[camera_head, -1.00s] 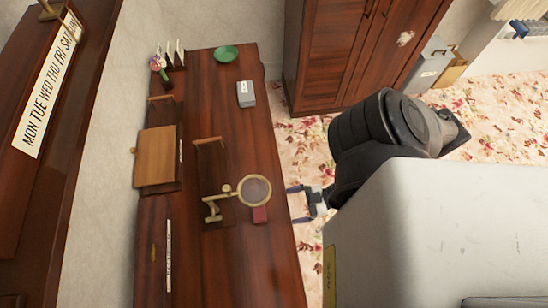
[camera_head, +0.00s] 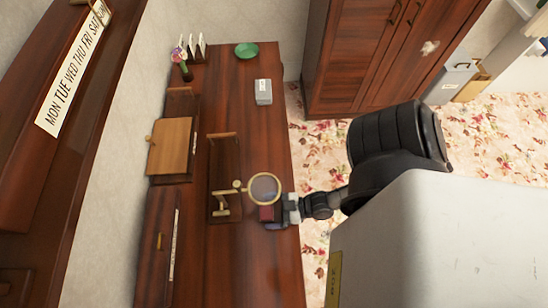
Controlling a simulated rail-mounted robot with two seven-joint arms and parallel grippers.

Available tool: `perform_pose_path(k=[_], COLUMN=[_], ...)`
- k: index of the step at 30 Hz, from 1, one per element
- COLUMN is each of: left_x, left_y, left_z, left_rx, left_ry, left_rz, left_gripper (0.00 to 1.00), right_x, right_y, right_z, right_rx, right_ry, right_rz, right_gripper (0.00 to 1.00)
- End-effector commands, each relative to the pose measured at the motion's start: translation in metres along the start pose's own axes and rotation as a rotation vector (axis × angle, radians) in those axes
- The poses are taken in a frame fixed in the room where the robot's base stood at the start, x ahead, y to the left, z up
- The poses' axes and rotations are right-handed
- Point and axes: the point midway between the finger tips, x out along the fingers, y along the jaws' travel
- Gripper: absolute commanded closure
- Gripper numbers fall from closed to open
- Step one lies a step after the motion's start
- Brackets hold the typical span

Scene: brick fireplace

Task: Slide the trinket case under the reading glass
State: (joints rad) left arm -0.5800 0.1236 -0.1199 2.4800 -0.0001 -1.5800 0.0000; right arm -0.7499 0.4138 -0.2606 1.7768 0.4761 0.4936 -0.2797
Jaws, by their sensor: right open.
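The reading glass (camera_head: 264,188) is a round lens in a brass rim, held out on a brass stand (camera_head: 226,194) over the dark wooden desk. The trinket case (camera_head: 266,213) is a small red box at the front edge of the lens, near the desk's right edge. From this high angle I cannot tell how far it lies beneath the lens. My right gripper (camera_head: 277,211) is open at the right side of the case, its fingers close to it. Whether they touch it is not clear. My left gripper is not in view.
A wooden box (camera_head: 170,146) and an upright frame (camera_head: 223,165) stand left of the glass. A grey box (camera_head: 263,92), a green bowl (camera_head: 246,50) and a flower vase (camera_head: 184,68) are farther back. The desk (camera_head: 252,275) is bare in front.

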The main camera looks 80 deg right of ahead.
Motion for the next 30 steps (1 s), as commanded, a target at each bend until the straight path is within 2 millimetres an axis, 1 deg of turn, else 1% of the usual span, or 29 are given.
perform_pose_path(k=[5,6,22,30], left_x=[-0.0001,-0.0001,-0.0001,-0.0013], left_y=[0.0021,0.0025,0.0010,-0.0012], left_z=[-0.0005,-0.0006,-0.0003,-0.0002], left_rx=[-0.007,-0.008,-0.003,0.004], left_ry=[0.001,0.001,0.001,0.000], left_rz=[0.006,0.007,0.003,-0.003], left_gripper=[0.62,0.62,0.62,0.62], right_x=[-0.0002,-0.0002,-0.0004,-0.0002], right_y=[-0.0001,-0.0001,-0.0001,0.0016], right_z=[0.0001,0.0001,0.0001,-0.0002], right_rx=[0.000,0.000,0.000,-0.001], right_ry=[0.000,0.000,0.000,0.000], right_rz=[0.000,0.000,0.000,-0.001], right_gripper=[0.04,0.06,0.57,0.58])
